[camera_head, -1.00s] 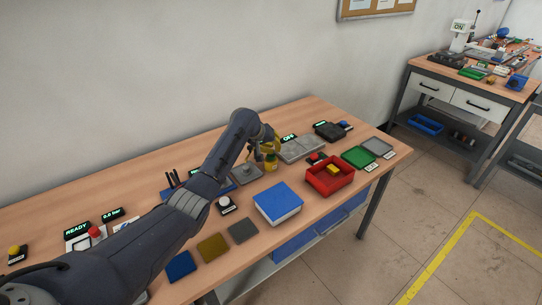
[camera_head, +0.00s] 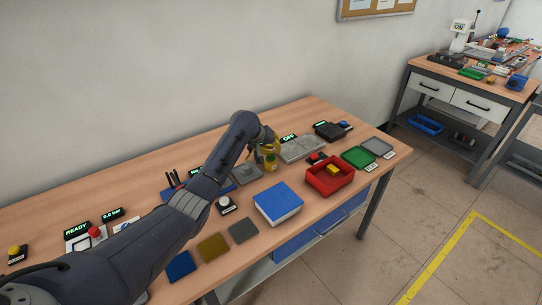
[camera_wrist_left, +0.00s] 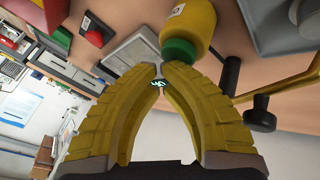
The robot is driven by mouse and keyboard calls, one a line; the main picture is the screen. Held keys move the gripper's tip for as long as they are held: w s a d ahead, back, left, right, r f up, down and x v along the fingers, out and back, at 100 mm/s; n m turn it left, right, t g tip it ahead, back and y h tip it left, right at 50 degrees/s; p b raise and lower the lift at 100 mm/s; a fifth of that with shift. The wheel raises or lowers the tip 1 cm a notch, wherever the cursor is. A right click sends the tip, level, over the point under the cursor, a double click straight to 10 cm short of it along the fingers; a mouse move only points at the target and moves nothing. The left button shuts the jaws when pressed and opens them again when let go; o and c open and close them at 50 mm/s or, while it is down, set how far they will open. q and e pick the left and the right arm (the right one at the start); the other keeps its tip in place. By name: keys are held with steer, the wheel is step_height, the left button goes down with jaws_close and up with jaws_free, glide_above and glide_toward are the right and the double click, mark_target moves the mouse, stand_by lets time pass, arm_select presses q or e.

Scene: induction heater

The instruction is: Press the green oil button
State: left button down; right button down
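The green oil button (camera_wrist_left: 180,52) is the round green top of a yellow oil container (camera_wrist_left: 198,22) in the left wrist view. The yellow container also shows in the head view (camera_head: 271,163), just below my left gripper (camera_head: 268,148), which hides its top there. In the left wrist view, the two yellow fingers of my left gripper (camera_wrist_left: 159,72) arch together and their tips nearly meet. Nothing is held between them. The tips appear just beside the green button; whether they touch it I cannot tell. My right gripper is out of view.
A blue-topped white box (camera_head: 278,203) and a red bin (camera_head: 330,178) with a yellow block stand in front of the container. A grey fixture (camera_head: 302,148) lies behind to the right. A white button (camera_head: 224,203) is at the left.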

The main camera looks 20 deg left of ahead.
arm_select(q)
steer(key=shift+r, duration=0.95)
steer(key=shift+r, duration=2.5)
